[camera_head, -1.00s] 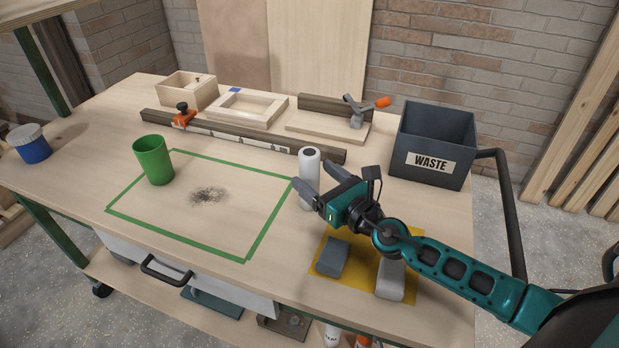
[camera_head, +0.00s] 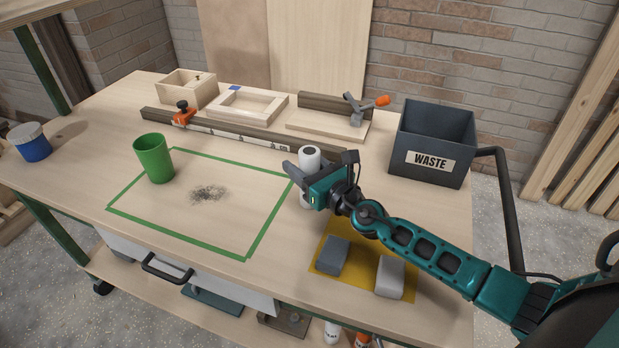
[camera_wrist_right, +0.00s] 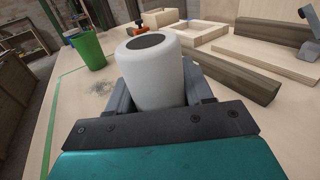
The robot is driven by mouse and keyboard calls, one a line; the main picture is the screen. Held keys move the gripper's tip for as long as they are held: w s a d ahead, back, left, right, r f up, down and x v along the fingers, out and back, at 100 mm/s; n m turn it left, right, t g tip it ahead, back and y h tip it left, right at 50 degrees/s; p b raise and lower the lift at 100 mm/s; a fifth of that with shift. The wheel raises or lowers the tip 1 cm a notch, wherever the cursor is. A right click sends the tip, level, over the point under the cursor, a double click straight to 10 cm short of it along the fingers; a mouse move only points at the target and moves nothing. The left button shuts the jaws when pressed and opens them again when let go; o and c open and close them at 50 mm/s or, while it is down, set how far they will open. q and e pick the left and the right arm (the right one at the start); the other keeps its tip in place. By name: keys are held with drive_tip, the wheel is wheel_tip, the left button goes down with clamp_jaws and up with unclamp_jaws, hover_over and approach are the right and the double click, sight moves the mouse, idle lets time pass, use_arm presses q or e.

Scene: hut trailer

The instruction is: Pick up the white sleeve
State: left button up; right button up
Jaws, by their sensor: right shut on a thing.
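The white sleeve (camera_head: 309,156) is an upright white cylinder with a dark round top. It stands on the workbench just right of the green taped outline. My right gripper (camera_head: 304,180) is shut on it, with one finger on each side. In the right wrist view the sleeve (camera_wrist_right: 154,75) sits between the two fingers of the right gripper (camera_wrist_right: 158,98). Its lower part is hidden by the gripper, so I cannot tell whether its base touches the bench. My left gripper is not in view.
A green cup (camera_head: 153,160) stands at the taped outline's left side, near a dark smudge (camera_head: 208,194). A dark waste bin (camera_head: 432,146) is at the back right. Two grey blocks lie on a yellow mat (camera_head: 348,284) in front. A long dark wooden bar (camera_head: 232,137) lies behind the sleeve.

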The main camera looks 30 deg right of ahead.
sight(303, 152)
drive_tip(key=c, duration=0.4)
drive_tip(key=shift+r, duration=0.15)
drive_tip(key=shift+c, duration=0.2)
wheel_tip(303, 152, up, 3)
drive_tip(key=p, duration=0.3)
drive_tip(key=shift+r, duration=0.1)
drive_tip(key=shift+r+p, duration=0.35)
drive_tip(key=shift+r, duration=0.95)
wheel_tip(303, 152, up, 14)
